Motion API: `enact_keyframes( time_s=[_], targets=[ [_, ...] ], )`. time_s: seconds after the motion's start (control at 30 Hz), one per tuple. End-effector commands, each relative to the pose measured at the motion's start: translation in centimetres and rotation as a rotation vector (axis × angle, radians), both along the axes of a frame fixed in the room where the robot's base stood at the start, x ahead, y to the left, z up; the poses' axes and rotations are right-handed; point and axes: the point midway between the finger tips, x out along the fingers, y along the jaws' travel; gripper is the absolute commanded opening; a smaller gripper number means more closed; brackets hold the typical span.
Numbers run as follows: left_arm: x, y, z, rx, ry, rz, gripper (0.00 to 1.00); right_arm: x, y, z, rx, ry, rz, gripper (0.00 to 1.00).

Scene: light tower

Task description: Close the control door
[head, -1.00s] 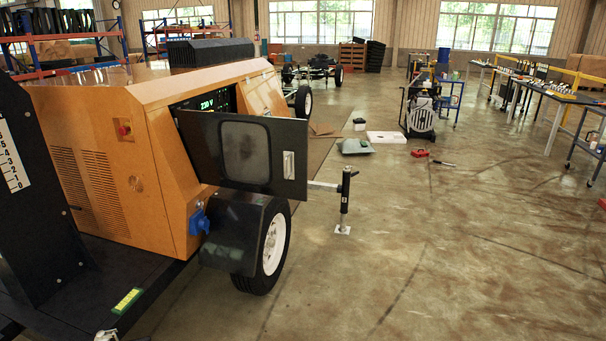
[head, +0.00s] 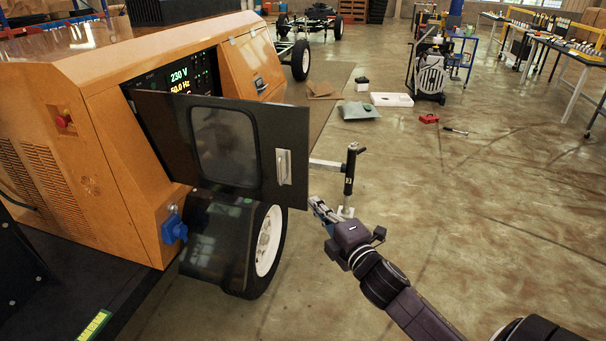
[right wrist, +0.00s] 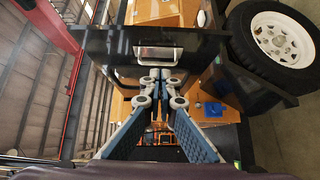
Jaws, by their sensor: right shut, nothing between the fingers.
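The control door (head: 222,146) is a dark panel with a grey window and a silver handle (head: 284,167). It stands open, swung out from the orange light tower body (head: 128,130), with the lit control panel (head: 182,77) partly showing behind it. My right gripper (head: 314,202) is shut and empty, just right of the door's free lower corner in the head view. In the right wrist view, the shut fingertips (right wrist: 160,78) point toward the door and lie just below its handle (right wrist: 154,53) in the picture. Contact with the door cannot be told. My left gripper is not in view.
A black stabilizer jack (head: 350,172) stands right behind my right gripper. The tower's wheel (head: 268,240) and dark fender (head: 213,231) are below the door. The floor to the right is mostly clear, with a white box (head: 391,99) and a red item (head: 429,118) farther back.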

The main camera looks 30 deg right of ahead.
Motion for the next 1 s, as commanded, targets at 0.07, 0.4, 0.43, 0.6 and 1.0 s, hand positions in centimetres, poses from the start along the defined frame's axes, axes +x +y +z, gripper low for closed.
enact_keyframes(
  time_s=[0.07, 0.4, 0.43, 0.6, 1.0],
  targets=[
    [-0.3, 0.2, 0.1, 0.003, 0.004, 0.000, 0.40, 0.3, 0.1, 0.9, -0.015, -0.013, 0.003, 0.00],
    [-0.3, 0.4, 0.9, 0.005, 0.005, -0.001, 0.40, 5.1, -0.5, 1.2, -0.015, -0.016, 0.002, 0.00],
    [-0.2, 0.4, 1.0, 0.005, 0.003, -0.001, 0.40, 5.6, -0.5, 1.2, -0.015, -0.015, 0.003, 0.00],
    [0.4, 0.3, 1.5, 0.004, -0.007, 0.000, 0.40, 8.7, -0.9, 1.1, -0.013, -0.016, 0.002, 0.00],
    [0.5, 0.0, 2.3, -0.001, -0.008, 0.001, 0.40, 12.1, -3.8, 0.9, -0.014, -0.013, 0.003, 0.00]
  ],
)
